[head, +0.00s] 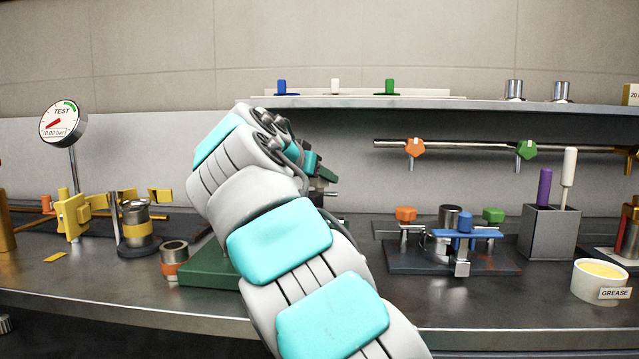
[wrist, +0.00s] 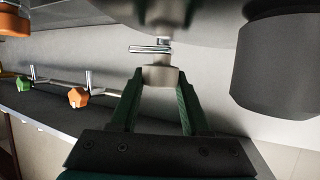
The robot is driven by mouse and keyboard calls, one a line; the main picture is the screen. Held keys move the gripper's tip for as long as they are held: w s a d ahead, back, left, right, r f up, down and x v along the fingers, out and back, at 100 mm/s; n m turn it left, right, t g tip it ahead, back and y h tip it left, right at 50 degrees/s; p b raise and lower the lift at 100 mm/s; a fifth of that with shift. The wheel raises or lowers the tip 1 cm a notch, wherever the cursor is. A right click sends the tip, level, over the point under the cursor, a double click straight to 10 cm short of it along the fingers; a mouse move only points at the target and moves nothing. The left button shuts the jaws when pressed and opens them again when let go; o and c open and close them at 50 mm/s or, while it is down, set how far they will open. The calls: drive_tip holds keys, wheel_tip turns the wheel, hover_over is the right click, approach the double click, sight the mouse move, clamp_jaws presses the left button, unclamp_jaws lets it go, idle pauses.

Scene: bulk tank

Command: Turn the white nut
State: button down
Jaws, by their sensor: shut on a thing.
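The white nut (wrist: 160,76) shows in the wrist view as a small pale block between the green fingers. My gripper (wrist: 160,84) is shut on it, with one fingertip against each side. A thin metal bar (wrist: 150,49) and a short stem show just beyond the nut. In the head view my gripper (head: 325,176) is small and partly hidden behind my own arm, left of centre above the bench. I cannot make out the nut there.
A large dark cylinder (wrist: 278,68) is close on the right in the wrist view. A fixture with a blue handle (head: 466,235) stands right of my arm, a green base (head: 200,266) left of it. A shelf (head: 440,104) runs above.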

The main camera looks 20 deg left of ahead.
drive_tip(key=shift+c, duration=1.9)
unclamp_jaws()
drive_tip(key=shift+s, duration=0.1)
drive_tip(key=shift+v, duration=3.85)
drive_tip(key=shift+a, duration=0.1)
